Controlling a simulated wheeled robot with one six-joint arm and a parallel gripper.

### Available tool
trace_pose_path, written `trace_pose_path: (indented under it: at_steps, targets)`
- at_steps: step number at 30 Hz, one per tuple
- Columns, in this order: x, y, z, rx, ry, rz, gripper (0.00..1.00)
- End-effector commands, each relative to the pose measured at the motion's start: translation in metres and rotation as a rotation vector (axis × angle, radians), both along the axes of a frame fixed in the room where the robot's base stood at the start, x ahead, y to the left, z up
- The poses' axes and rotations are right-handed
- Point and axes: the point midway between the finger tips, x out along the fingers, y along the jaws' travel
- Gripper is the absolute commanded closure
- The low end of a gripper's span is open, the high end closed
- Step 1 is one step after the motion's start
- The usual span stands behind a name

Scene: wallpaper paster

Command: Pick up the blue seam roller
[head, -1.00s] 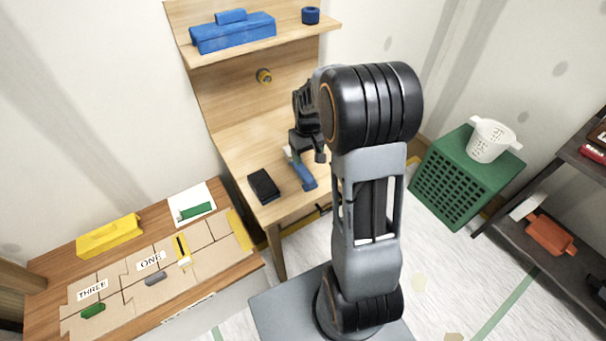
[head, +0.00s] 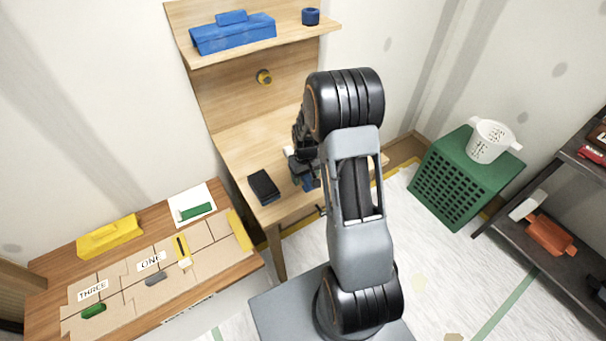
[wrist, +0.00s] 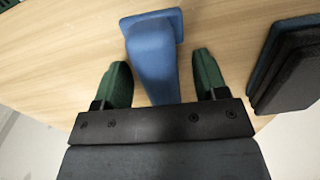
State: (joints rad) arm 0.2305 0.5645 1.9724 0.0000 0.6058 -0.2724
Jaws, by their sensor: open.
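The blue seam roller (wrist: 152,50) lies on the wooden workbench. In the wrist view its blue handle runs between the two green fingers of my gripper (wrist: 162,78), with a visible gap on each side. My gripper is open. In the head view my gripper (head: 304,178) is low over the bench and covers most of the roller. The roller's other end is hidden behind the gripper body in the wrist view.
A black block (head: 263,186) lies left of the roller on the bench (head: 240,148); it also shows at the right in the wrist view (wrist: 290,65). A shelf (head: 295,37) with a blue toolbox (head: 232,36) overhangs the back. A green crate (head: 455,185) stands to the right.

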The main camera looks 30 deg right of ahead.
Motion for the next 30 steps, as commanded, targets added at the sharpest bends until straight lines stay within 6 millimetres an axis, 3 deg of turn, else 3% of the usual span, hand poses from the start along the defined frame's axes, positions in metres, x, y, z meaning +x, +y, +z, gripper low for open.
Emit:
trace_pose_path:
  at_steps: [30]
  targets:
    - [0.0002, 0.0000, -0.0058, 0.000, -0.001, 0.000, 0.34]
